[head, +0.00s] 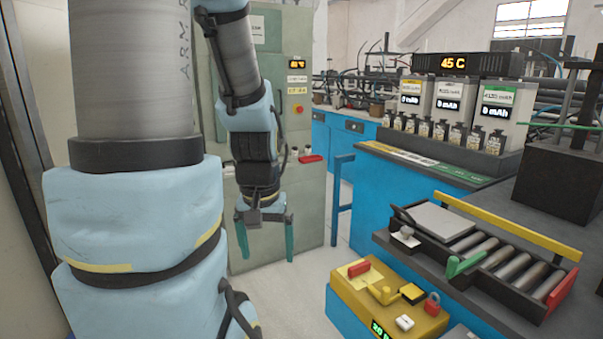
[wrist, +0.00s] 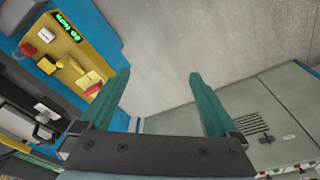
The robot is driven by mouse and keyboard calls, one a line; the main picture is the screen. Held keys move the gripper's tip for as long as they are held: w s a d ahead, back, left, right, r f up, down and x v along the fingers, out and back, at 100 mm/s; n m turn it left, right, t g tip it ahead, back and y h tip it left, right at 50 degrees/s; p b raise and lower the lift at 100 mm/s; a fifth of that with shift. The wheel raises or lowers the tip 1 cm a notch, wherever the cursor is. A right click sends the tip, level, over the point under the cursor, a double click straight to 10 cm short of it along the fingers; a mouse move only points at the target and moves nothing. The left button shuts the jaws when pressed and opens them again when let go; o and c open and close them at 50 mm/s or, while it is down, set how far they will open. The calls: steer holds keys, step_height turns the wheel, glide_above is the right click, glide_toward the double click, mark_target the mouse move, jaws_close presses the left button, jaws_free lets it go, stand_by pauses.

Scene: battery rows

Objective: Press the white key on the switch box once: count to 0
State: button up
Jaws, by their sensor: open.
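The yellow switch box (head: 350,295) stands low at the bottom right of the head view, and at the upper left of the wrist view (wrist: 68,50). Its white key (head: 404,322) is a small block on the top near the front edge; it also shows in the wrist view (wrist: 46,35). A small green-lit display (head: 380,330) is on the front, partly cut off; I cannot read it surely. My gripper (head: 265,238) hangs open and empty, left of the box and apart from it. Its two teal fingers point over bare floor in the wrist view (wrist: 158,76).
The box also carries a red lock (head: 432,304), a yellow lever (head: 382,294) and a red handle (head: 358,268). A roller tray (head: 480,250) lies on the blue bench to the right. A grey-green cabinet (head: 305,210) stands behind my gripper. Floor between is clear.

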jaws_close()
stand_by(0.6)
stand_by(0.9)
